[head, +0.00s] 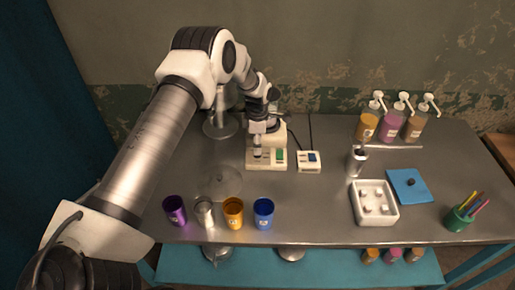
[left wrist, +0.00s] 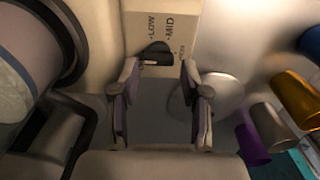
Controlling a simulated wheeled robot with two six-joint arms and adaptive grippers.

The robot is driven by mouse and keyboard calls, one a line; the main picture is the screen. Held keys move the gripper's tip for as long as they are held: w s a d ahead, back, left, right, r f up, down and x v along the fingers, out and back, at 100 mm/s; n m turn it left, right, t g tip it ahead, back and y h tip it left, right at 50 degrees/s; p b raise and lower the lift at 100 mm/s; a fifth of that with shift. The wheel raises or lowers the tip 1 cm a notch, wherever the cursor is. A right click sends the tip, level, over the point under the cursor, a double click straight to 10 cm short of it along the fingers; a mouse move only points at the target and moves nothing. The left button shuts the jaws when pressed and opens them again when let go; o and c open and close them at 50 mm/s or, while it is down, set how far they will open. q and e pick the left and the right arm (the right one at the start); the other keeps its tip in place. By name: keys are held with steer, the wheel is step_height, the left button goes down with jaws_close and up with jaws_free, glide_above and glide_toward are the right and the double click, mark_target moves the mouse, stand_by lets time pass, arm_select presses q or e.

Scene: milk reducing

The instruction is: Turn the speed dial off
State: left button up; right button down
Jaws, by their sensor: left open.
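The speed dial (left wrist: 155,50) is a small black knob on the cream face of the machine base (left wrist: 183,22) in the left wrist view. LOW and MID labels are printed beside it, with a further label partly legible. I cannot tell for sure which label it points to. My left gripper (left wrist: 160,72) is open, its two fingertips just at the dial, the left one closest; I cannot tell if it touches. In the head view the left gripper (head: 258,142) reaches down over the cream machine base (head: 279,164), and the dial is hidden there. My right gripper is out of view.
A small cream box (head: 309,167) with a dark screen stands right of the machine. Purple (head: 175,210), steel (head: 205,213), orange (head: 233,213) and blue (head: 264,214) cups line the front. A white tray (head: 357,208) and pump bottles (head: 391,124) stand at the right.

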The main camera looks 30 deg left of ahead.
arm_select(q)
step_height(320, 180, up, 9)
steer(key=shift+r, duration=0.15)
stand_by(0.4)
